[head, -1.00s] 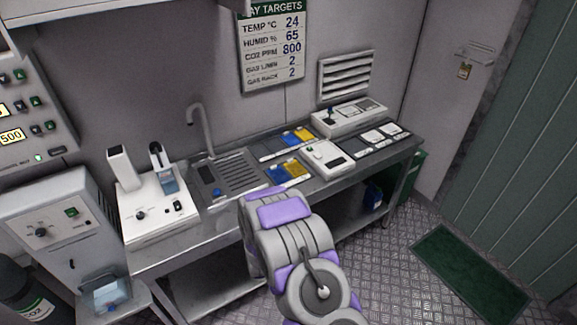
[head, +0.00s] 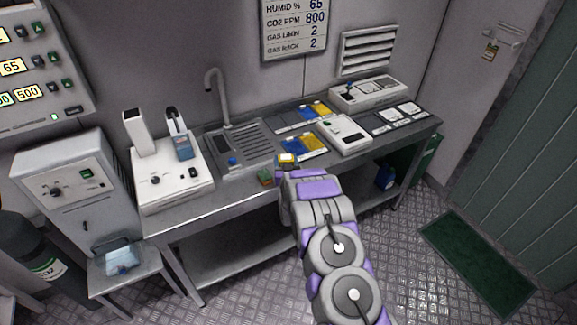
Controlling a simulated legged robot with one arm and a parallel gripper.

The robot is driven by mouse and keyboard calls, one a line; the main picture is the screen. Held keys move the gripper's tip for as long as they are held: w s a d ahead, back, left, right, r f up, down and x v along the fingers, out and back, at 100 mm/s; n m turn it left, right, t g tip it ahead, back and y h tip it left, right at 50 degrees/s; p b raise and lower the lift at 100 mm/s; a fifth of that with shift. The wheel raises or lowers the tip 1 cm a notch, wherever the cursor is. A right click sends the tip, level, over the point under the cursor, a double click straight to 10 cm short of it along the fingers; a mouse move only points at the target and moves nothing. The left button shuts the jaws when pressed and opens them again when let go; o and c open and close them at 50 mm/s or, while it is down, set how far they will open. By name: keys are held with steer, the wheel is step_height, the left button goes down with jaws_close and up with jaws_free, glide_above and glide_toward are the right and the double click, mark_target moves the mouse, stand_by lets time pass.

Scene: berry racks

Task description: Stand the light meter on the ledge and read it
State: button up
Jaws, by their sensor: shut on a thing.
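My arm (head: 320,212) reaches out to the front edge of the steel bench (head: 225,192). Its far end hides my gripper, so I see no fingers and not what they hold. A small yellow block with a pale top (head: 286,160) shows just beyond the arm's end. A small green and brownish block (head: 265,177) shows just left of it, at the bench's front edge. I cannot tell whether either is the light meter, or whether they rest on the bench or are held. No ledge stands out clearly apart from the bench.
On the bench stand a white twin-post device (head: 180,187), a sink with a tap (head: 218,95), blue and yellow cards (head: 303,147), a white instrument (head: 344,134) and a grey unit (head: 369,94). A cabinet (head: 70,185) and gas cylinder (head: 30,248) stand left. Floor right is open, with a green mat (head: 477,255).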

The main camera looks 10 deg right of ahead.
mark_target(293, 163)
steer(key=d, duration=0.1)
steer(key=w+d, duration=0.1)
steer(key=d, duration=0.1)
steer(key=w+d, duration=0.1)
steer(key=d, duration=0.1)
steer(key=shift+f, duration=0.15)
steer(key=a+f+b, duration=0.1)
steer(key=a+f, duration=0.1)
steer(key=f, duration=0.1)
steer(key=shift+a+f+b, duration=0.15)
steer(key=shift+f+b, duration=0.05)
steer(key=shift+b, duration=0.15)
steer(key=shift+a, duration=0.3)
steer(key=shift+d, duration=0.7)
steer(key=o, duration=0.9)
steer(key=shift+d+f, duration=0.1)
steer(key=shift+d, duration=0.35)
steer(key=shift+o, duration=1.2)
steer(key=shift+a, duration=1)
steer(key=shift+s+d, duration=0.15)
steer(key=shift+d, duration=0.25)
steer(key=s+p, duration=0.2)
steer(key=s, duration=0.9)
steer(key=shift+s+a+p, duration=0.25)
steer(key=shift+s+p, duration=0.05)
steer(key=shift+s, duration=0.1)
